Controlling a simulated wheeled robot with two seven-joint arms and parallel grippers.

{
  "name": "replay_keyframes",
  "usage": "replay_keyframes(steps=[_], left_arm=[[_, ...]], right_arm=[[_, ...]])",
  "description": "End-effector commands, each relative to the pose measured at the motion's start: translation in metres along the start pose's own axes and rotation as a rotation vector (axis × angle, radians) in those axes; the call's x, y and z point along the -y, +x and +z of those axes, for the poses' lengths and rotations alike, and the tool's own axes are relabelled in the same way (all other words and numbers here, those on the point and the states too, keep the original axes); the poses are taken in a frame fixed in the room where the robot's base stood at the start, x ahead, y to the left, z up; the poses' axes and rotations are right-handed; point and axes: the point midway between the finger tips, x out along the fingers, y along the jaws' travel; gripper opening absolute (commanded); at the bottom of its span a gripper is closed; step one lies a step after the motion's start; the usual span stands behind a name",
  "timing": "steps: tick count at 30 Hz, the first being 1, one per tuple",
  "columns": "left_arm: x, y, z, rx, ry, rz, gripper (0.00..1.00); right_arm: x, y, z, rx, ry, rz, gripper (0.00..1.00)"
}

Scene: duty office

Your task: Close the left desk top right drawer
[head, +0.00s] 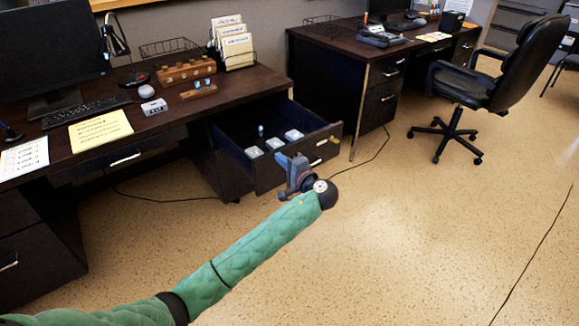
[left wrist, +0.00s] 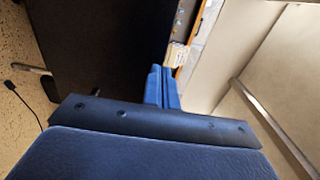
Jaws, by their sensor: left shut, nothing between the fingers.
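The left desk (head: 180,112) has its top right drawer (head: 318,146) pulled well out, with its dark front facing me. Several small pale boxes and a small blue-topped item lie inside it. My left gripper (head: 288,160) is at the drawer's front in the head view and covers part of that front. Its blue fingers are together and empty, and they also show in the left wrist view (left wrist: 162,86). A dark panel fills the upper left of the wrist view. I cannot tell whether the fingers touch the drawer. My right gripper is out of view.
On the left desk stand a monitor (head: 50,50), a keyboard (head: 87,113), a file rack (head: 233,45) and a wooden block (head: 186,71). A second desk (head: 340,60) and a black office chair (head: 490,85) are to the right. The floor in front is clear except for cables.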

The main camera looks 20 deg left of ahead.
Motion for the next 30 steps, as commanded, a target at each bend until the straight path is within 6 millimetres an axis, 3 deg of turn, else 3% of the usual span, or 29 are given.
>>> replay_keyframes(steps=[20,26,30], left_arm=[[0.000,0.014,0.000,0.000,-0.001,0.001,0.00],[0.001,0.042,0.000,0.002,-0.001,0.000,0.00],[0.001,0.075,0.000,0.002,0.000,0.000,0.00]], right_arm=[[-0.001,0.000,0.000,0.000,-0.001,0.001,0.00],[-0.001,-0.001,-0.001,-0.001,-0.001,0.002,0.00],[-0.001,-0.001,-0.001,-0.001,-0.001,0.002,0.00]])
